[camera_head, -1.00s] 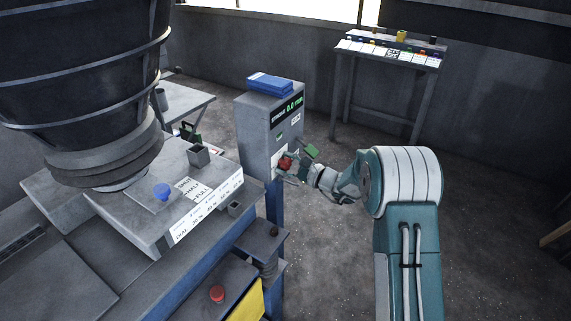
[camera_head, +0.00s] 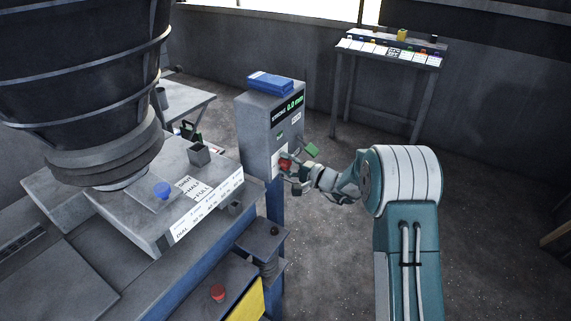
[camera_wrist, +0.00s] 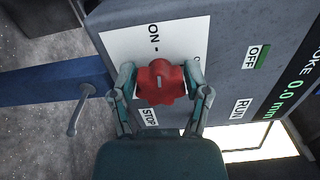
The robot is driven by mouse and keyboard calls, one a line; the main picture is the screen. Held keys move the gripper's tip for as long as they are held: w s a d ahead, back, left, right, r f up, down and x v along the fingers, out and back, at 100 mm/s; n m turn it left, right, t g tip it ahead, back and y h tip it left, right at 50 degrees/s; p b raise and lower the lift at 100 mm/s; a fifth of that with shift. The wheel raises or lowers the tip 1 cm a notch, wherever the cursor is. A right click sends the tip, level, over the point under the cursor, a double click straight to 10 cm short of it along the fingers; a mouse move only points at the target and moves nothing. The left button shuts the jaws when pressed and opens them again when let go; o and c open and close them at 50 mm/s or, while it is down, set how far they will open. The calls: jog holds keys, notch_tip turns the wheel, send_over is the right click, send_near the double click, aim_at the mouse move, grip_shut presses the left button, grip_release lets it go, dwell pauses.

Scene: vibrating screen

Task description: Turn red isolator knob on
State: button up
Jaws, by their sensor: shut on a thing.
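The red isolator knob (camera_wrist: 161,82) sits on a white plate (camera_wrist: 118,48) on the front of the grey control box (camera_head: 255,130). In the wrist view the plate carries the word ON above the knob, with a small mark beside it. My gripper (camera_wrist: 160,88) is shut on the knob, one finger on each side of it. In the head view the knob (camera_head: 285,163) shows at the box's front face, partly covered by my gripper (camera_head: 288,168).
Labels OFF (camera_wrist: 253,56), RUN (camera_wrist: 240,108) and STOP (camera_wrist: 149,116) are on the box face. A green display (camera_head: 288,108) reads 0.0 mm. A green flap-like piece (camera_head: 312,150) is close to my gripper. A blue item (camera_head: 270,80) lies on the box top.

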jog(key=shift+s+f+n, duration=0.1)
jog(key=shift+f+n, duration=0.2)
jog(key=shift+n, duration=0.2)
jog(key=o, duration=1.1)
jog(key=shift+a+f, duration=0.1)
jog(key=shift+r, duration=0.25)
jog(key=v, duration=1.2)
jog(key=shift+f, duration=0.1)
